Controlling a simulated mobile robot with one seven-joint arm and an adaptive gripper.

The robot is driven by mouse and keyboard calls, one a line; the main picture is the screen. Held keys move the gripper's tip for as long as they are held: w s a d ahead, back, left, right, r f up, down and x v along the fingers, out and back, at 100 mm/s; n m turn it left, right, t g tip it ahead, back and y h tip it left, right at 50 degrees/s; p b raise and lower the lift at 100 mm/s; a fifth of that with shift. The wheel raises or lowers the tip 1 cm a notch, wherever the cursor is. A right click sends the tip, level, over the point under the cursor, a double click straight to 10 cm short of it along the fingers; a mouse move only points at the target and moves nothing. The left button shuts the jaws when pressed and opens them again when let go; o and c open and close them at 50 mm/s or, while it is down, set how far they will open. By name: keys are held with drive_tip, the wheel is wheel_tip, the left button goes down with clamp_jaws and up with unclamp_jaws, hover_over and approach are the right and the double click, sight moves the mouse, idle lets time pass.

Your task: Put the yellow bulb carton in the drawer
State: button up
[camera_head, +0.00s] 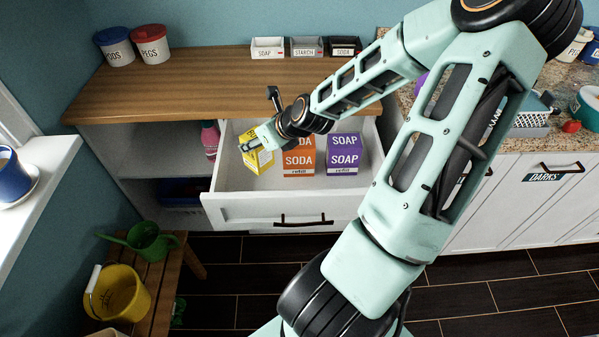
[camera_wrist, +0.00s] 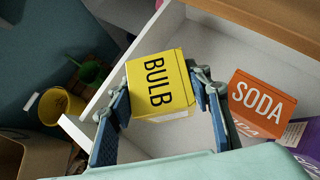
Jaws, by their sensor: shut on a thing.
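The yellow bulb carton (camera_head: 258,158) is over the left part of the open white drawer (camera_head: 273,207). My gripper (camera_head: 253,146) is shut on it, and my fingers partly cover it in the head view. In the wrist view the yellow carton (camera_wrist: 158,84) sits between the two fingers (camera_wrist: 162,108), label up, with the drawer floor (camera_wrist: 190,140) behind it. I cannot tell whether its bottom touches the floor. The orange soda carton (camera_head: 299,158) and the purple soap carton (camera_head: 344,155) stand in the drawer to its right.
The wooden countertop (camera_head: 215,85) lies above, with small labelled bins (camera_head: 305,47) at its back. Open shelves (camera_head: 160,165) are left of the drawer. A bench (camera_head: 160,270) holds a green watering can (camera_head: 150,240) and a yellow bucket (camera_head: 118,293). The drawer's front left is clear.

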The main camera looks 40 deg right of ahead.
sight(261, 165)
wheel_tip(261, 165, down, 10)
drive_tip(key=shift+f+b, duration=0.2)
drive_tip(key=shift+b, duration=0.9)
drive_tip(key=shift+f, duration=0.1)
drive_tip(key=shift+f, duration=0.1)
drive_tip(key=o, duration=1.1)
drive_tip(key=shift+o, duration=0.2)
drive_tip(key=shift+s+r, duration=0.15)
drive_tip(key=shift+r, duration=0.25)
drive_tip(key=p+v, duration=0.3)
drive_tip(key=v, duration=0.8)
drive_tip(key=shift+s+r, duration=0.15)
drive_tip(key=shift+s, duration=0.05)
